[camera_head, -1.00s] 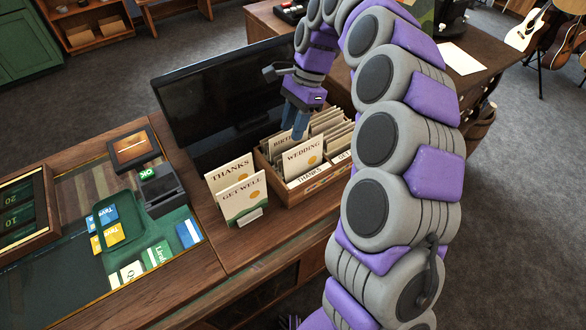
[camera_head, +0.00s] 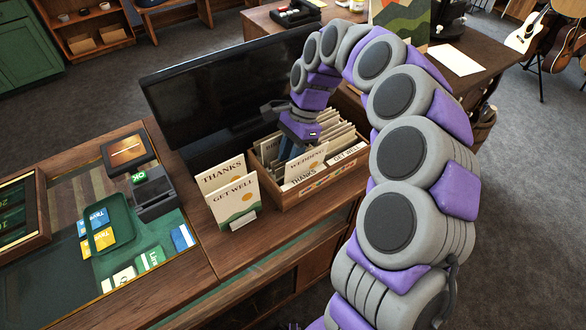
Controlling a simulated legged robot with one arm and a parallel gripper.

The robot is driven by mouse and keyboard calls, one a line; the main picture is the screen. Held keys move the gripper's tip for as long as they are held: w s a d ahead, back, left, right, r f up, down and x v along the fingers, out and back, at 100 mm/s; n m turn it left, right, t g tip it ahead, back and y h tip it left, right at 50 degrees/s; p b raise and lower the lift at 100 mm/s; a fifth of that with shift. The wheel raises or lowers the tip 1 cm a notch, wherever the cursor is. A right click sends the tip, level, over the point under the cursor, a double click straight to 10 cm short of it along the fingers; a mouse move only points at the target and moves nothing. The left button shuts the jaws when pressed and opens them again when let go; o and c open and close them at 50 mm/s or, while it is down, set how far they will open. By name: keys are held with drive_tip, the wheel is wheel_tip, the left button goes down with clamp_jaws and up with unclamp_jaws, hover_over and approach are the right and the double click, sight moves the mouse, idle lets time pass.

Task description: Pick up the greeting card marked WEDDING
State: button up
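The card marked WEDDING (camera_head: 308,168) is cream with dark lettering and leans at the front of a wooden card box (camera_head: 318,190) on the counter. My gripper (camera_head: 291,151) points down at the box, its blue-grey fingers at the upper left edge of that card. The fingertips are hidden among the cards, so I cannot tell whether they hold the card or how far apart they are.
A GET WELL card (camera_head: 236,207) and a THANKS card (camera_head: 220,173) stand in a holder left of the box. A dark monitor (camera_head: 205,95) rises behind them. A card reader (camera_head: 155,190) and green tray (camera_head: 113,228) lie farther left.

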drive_tip(key=shift+w+d+r, duration=0.1)
drive_tip(key=shift+w+d, duration=0.05)
drive_tip(key=shift+d, duration=0.6)
drive_tip(key=shift+a, duration=0.15)
clamp_jaws()
drive_tip(key=c, duration=0.6)
unclamp_jaws()
drive_tip(key=shift+a, duration=0.1)
drive_tip(key=shift+c, duration=0.2)
drive_tip(key=o, duration=1.5)
drive_tip(key=shift+w+a, duration=0.1)
drive_tip(key=shift+a, duration=0.05)
